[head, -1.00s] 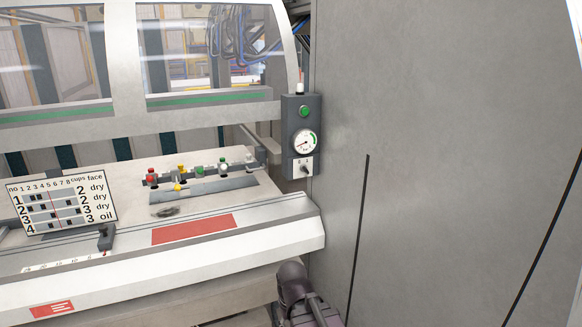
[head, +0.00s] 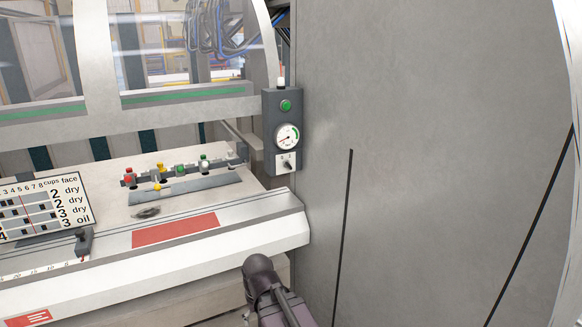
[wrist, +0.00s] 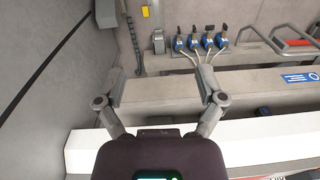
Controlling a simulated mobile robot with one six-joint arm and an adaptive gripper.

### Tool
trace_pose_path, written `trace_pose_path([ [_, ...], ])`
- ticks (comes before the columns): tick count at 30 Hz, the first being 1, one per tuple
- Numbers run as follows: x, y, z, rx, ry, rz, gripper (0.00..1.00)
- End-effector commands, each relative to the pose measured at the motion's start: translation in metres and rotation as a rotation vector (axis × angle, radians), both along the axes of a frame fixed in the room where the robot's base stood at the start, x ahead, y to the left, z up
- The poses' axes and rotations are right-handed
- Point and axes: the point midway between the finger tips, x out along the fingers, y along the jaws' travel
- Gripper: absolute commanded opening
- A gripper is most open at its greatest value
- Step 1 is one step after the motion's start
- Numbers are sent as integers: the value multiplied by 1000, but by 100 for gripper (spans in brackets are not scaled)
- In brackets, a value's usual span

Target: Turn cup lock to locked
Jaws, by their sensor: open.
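A dark grey control box (head: 283,130) on the machine's right post carries a green button, a round gauge and a small dark rotary switch (head: 286,162) on a white plate. No readable label marks any part as the cup lock, and the switch's setting is too small to tell. In the wrist view, several blue fittings (wrist: 194,43) with dark levers and pale hoses sit along a ledge. My gripper (wrist: 161,78) is open and empty, apart from the fittings. In the head view my arm is low, below the box, and the fingers do not show.
A row of coloured knobs (head: 180,168) stands on the bed. A chart (head: 45,208) and a red plate (head: 176,229) lie to the left. A tall grey cabinet wall (head: 430,150) closes the right side. A white front rail (head: 150,262) runs below the bed.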

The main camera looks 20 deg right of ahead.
Motion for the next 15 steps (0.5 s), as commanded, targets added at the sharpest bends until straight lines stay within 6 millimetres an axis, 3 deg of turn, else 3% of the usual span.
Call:
trace_pose_path([
  [8,49,6,14,182,-145,-7,91],
  [15,125,-8,53,431,-414,-78,91],
])
